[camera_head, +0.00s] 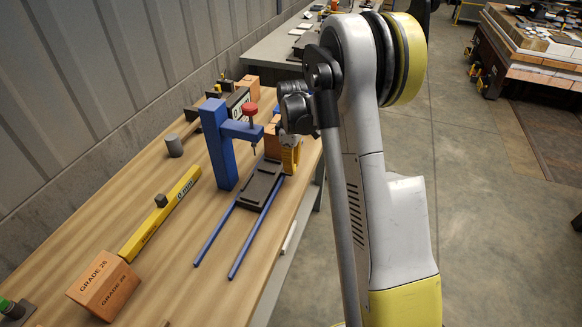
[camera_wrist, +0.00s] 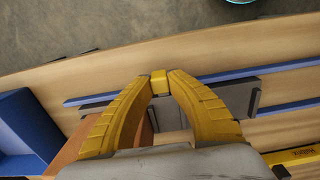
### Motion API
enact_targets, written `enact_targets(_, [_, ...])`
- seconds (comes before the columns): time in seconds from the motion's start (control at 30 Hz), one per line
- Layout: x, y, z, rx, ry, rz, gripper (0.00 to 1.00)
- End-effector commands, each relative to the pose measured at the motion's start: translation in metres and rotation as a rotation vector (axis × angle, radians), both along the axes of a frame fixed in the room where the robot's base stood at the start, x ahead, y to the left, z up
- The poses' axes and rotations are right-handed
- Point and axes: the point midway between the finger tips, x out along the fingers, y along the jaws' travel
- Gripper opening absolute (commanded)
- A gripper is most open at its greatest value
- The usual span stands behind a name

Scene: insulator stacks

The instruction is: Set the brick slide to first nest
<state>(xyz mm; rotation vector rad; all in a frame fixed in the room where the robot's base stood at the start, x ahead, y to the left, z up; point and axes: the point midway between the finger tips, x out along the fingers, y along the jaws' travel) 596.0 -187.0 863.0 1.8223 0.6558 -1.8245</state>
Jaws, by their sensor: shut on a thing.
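The dark grey brick slide (camera_head: 261,184) sits on two parallel blue rails (camera_head: 240,241) on the wooden table. A blue stand (camera_head: 219,144) with an overhanging arm and red knob (camera_head: 251,109) rises beside the slide's far end. My gripper (camera_wrist: 160,76) has yellow fingers, shut on a small yellow block (camera_wrist: 159,84) at the slide's edge. The slide also shows below the fingertips in the wrist view (camera_wrist: 228,95). In the head view my gripper is partly hidden by my arm. An orange brick (camera_wrist: 74,151) lies behind the left finger, partly hidden. I cannot tell the nest positions.
A brick marked GRADE 26 (camera_head: 104,284) lies at the table's near left. A yellow marked bar (camera_head: 160,215) with a small grey block (camera_head: 161,200) lies left of the rails. A grey cylinder (camera_head: 174,145) stands near the wall. The near rail ends are clear.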

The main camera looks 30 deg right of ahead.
Motion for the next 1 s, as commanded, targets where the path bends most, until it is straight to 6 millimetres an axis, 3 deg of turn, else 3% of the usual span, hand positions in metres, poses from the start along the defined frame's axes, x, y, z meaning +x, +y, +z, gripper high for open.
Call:
enact_targets(0.13, [0.002, -0.003, 0.000, -0.006, -0.006, -0.002, 0.00])
enact_targets(0.17, [0.002, -0.003, 0.000, -0.006, -0.006, -0.002, 0.26])
enact_targets(0.2, [0.002, -0.003, 0.000, -0.006, -0.006, -0.002, 0.38])
enact_targets(0.23, [0.002, -0.003, 0.000, -0.006, -0.006, -0.002, 0.43])
enact_targets(0.63, [0.001, -0.001, 0.008, -0.004, -0.005, -0.001, 0.43])
enact_targets(1.0, [0.001, -0.002, 0.085, -0.005, -0.005, -0.002, 0.43])
